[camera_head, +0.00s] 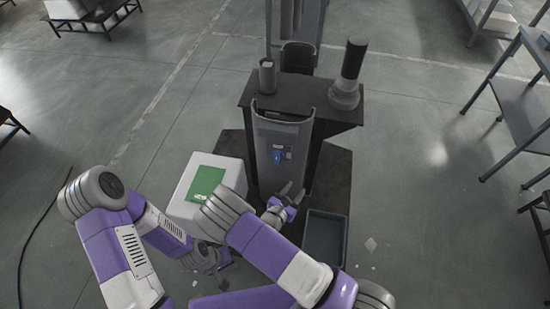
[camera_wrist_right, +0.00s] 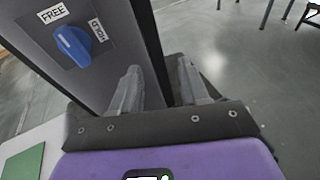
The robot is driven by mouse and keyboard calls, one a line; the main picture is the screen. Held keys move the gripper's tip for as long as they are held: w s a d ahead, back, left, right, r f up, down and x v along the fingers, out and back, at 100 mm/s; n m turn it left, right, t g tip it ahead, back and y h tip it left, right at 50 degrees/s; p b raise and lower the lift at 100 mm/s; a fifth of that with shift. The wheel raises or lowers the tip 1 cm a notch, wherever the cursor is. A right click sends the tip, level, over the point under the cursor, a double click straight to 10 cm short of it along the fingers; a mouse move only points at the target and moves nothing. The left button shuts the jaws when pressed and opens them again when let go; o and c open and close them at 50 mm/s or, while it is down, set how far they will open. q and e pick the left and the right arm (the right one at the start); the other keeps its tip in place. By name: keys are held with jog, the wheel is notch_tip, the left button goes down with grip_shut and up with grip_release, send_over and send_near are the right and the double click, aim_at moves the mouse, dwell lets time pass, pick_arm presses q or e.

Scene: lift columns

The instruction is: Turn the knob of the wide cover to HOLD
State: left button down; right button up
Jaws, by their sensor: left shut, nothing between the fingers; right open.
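The wide cover (camera_head: 262,135) is a tall, curved grey panel standing on the station in the middle of the head view. Its blue knob (camera_head: 279,156) sits on a dark plate and also shows in the right wrist view (camera_wrist_right: 73,46), with a FREE label (camera_wrist_right: 53,13) above it and a HOLD label (camera_wrist_right: 97,30) to its right. A pale mark on the knob lies on its upper-left side, nearer FREE. My right gripper (camera_head: 291,192) is open and empty, below and right of the knob, apart from it. My left gripper (camera_head: 214,262) is shut and empty, low beside the white box.
A white box (camera_head: 183,208) with a green top patch stands left of the cover. A dark open bin (camera_head: 324,238) stands right of my right gripper. A black shelf (camera_head: 240,98) with cylinders is behind the cover.

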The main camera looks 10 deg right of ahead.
aim_at(276, 157)
jog(key=w+a+r+n+t+y, duration=0.3)
jog(key=w+a+r+n+t, duration=0.15)
jog(key=a, duration=0.25)
jog(key=shift+t, duration=0.25)
jog(key=b+x, duration=0.1)
jog(key=x, duration=0.6)
jog(key=shift+w+a, duration=0.1)
jog(key=shift+w, duration=0.2)
grip_shut()
